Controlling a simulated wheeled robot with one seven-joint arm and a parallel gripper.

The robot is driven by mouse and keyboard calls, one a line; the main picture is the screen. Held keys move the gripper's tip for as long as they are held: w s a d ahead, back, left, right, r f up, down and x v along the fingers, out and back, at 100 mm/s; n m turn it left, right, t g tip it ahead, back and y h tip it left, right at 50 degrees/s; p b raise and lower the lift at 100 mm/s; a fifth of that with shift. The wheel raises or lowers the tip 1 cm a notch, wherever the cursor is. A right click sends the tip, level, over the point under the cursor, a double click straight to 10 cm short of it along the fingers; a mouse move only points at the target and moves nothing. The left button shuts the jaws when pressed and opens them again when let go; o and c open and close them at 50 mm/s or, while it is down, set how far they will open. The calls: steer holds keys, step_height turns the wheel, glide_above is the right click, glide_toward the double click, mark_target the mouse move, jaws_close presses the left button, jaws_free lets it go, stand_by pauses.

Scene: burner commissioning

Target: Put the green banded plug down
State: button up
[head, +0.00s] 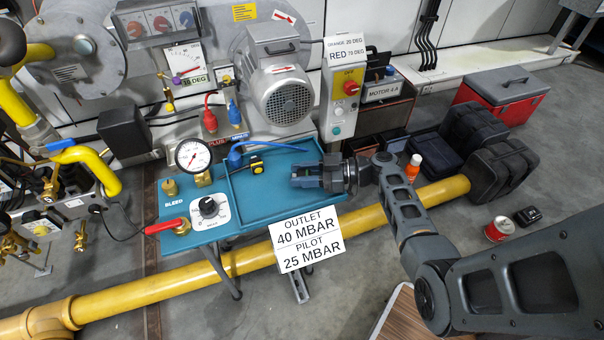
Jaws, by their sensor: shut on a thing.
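My gripper (302,177) is over the right part of the blue-green tray (262,208), with its fingers pointing left. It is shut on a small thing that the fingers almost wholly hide. No green band can be made out, so I cannot tell from this view whether it is the green banded plug. I cannot tell whether the held thing touches the tray. A yellow and black piece (257,165) lies on the tray left of my gripper, apart from it. A blue cable with a blue end (236,157) is at the tray's upper left edge.
A pressure gauge (193,155), a black dial (208,207) and a red lever (166,227) crowd the bench's left end. Red (209,117) and blue (234,112) plugs stand behind. A yellow pipe (365,220) runs in front. The tray's middle and front are bare.

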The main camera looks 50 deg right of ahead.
steer(key=shift+f, duration=0.2)
steer(key=o, duration=1.1)
steer(key=shift+o, duration=0.2)
steer(key=shift+r, duration=0.15)
steer(key=shift+s+d+r, duration=0.1)
steer(key=shift+s, duration=0.05)
steer(key=v, duration=1.1)
steer(key=shift+s+d, duration=0.25)
steer(key=shift+s, duration=0.05)
